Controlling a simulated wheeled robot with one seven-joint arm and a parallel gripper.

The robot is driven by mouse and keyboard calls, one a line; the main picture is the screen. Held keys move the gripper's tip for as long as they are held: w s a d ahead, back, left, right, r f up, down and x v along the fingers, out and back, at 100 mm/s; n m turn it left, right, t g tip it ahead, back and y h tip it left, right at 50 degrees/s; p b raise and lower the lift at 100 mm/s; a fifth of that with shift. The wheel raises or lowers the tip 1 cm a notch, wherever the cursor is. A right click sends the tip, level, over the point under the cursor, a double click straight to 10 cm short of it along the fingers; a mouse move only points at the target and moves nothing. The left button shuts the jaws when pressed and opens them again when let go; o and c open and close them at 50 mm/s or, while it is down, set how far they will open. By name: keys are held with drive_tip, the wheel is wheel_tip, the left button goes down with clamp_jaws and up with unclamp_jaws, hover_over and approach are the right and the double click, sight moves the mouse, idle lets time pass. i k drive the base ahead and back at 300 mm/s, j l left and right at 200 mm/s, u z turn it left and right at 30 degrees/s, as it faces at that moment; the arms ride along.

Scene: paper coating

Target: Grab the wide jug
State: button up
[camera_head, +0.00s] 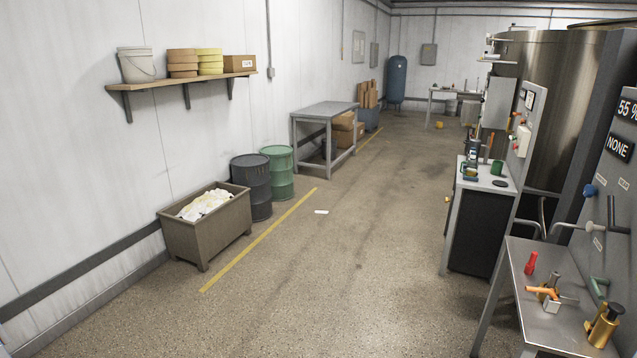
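I cannot make out for sure which thing is the wide jug. A small green cup-like vessel (497,168) stands on the white-topped counter (480,182) at the right. A gold vessel with a dark top (603,325) stands on the grey metal bench (560,325) at the lower right. A pale bucket (136,66) stands on the wall shelf (180,83) at the left. My gripper is not in view.
A crate of white scraps (205,235), a black drum (252,185) and a green drum (280,170) line the left wall. A grey table (325,112) stands farther back. A large steel tank (550,90) is at the right. The middle floor is mostly clear.

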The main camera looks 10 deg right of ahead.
sight(472, 165)
drive_tip(key=i+z, duration=0.15)
drive_tip(key=i, duration=0.35)
drive_tip(key=i+z, duration=0.2)
drive_tip(key=i, duration=0.3)
drive_tip(key=i+j+z, duration=0.15)
drive_tip(key=i, duration=0.4)
drive_tip(key=i+j+z, duration=0.15)
drive_tip(key=i, duration=0.35)
drive_tip(key=i+j+z, duration=0.2)
drive_tip(key=i, duration=0.3)
drive_tip(key=i+l, duration=0.15)
drive_tip(key=i, duration=0.35)
drive_tip(key=i+l, duration=0.15)
drive_tip(key=i, duration=0.35)
drive_tip(key=i+l, duration=0.15)
drive_tip(key=i, duration=0.35)
drive_tip(key=i+l+u, duration=0.1)
drive_tip(key=i, duration=0.4)
drive_tip(key=i+l, duration=0.2)
drive_tip(key=i, duration=0.3)
drive_tip(key=i+l+u, duration=0.2)
drive_tip(key=i+l, duration=0.15)
drive_tip(key=l, duration=0.2)
drive_tip(key=i+l+u, duration=0.1)
drive_tip(key=l, duration=0.25)
drive_tip(key=i+j, duration=0.05)
